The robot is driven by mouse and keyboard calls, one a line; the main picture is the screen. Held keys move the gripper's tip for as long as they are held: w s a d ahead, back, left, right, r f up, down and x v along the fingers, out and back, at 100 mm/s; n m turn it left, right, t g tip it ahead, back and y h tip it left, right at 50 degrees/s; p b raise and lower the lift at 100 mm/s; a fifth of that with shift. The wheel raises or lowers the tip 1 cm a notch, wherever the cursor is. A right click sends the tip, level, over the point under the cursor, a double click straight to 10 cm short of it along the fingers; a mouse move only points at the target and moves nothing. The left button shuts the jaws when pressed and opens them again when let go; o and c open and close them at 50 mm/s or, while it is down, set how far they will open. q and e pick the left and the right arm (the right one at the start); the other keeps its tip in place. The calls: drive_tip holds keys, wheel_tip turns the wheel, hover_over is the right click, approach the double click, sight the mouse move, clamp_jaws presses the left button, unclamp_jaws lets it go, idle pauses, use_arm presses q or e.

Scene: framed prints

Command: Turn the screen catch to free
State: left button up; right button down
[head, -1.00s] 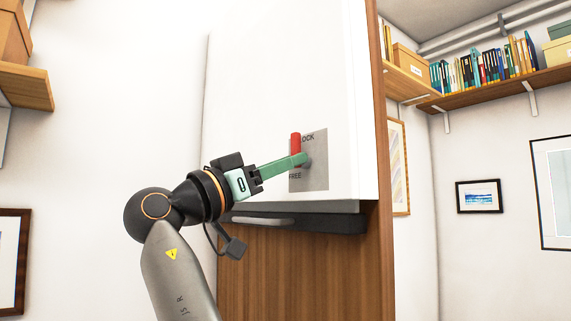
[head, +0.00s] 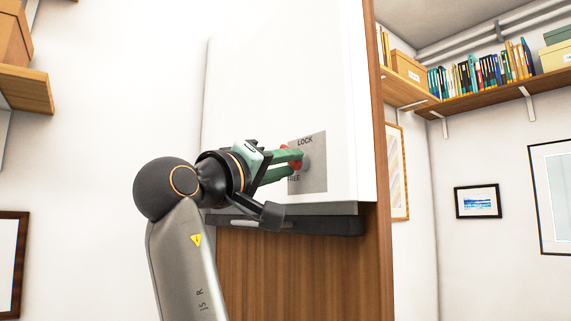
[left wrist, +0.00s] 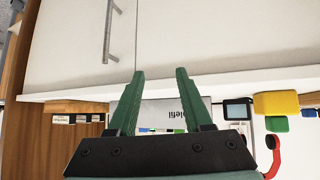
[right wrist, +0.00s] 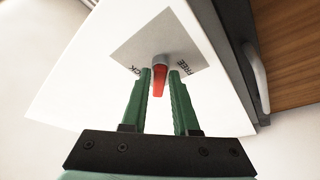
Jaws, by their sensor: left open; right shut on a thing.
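The screen catch is a red lever (right wrist: 158,82) on a round grey hub, on a grey plate (head: 315,178) marked LOCK above and FREE below in the head view. In the right wrist view the lever lies between the two fingers, pointing between the LOCK and FREE words. My right gripper (head: 297,160) is shut on this lever; in the head view its green fingers cover most of the red. My left gripper (left wrist: 160,75) is open, with nothing between its fingers. It does not show in the head view.
The plate is on a white panel (head: 265,95) with a dark grey bar (head: 335,223) below it and wood at its side. Shelves with books and boxes are at upper right. The left wrist view shows a metal handle (left wrist: 108,30) and a yellow block (left wrist: 276,104).

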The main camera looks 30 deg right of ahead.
drive_tip(key=shift+s+r+n+t+y+p, duration=0.15)
drive_tip(key=shift+n+y, duration=0.4)
drive_tip(key=shift+n, duration=1)
drive_tip(key=shift+w+n+t+y+p, duration=0.15)
drive_tip(key=shift+n+y, duration=0.45)
drive_tip(key=shift+n, duration=0.9)
drive_tip(key=shift+s+r+n+y+p, duration=0.15)
drive_tip(key=shift+n+y, duration=0.4)
drive_tip(key=shift+n, duration=1)
drive_tip(key=c, duration=0.8)
unclamp_jaws()
drive_tip(key=shift+a+f, duration=0.1)
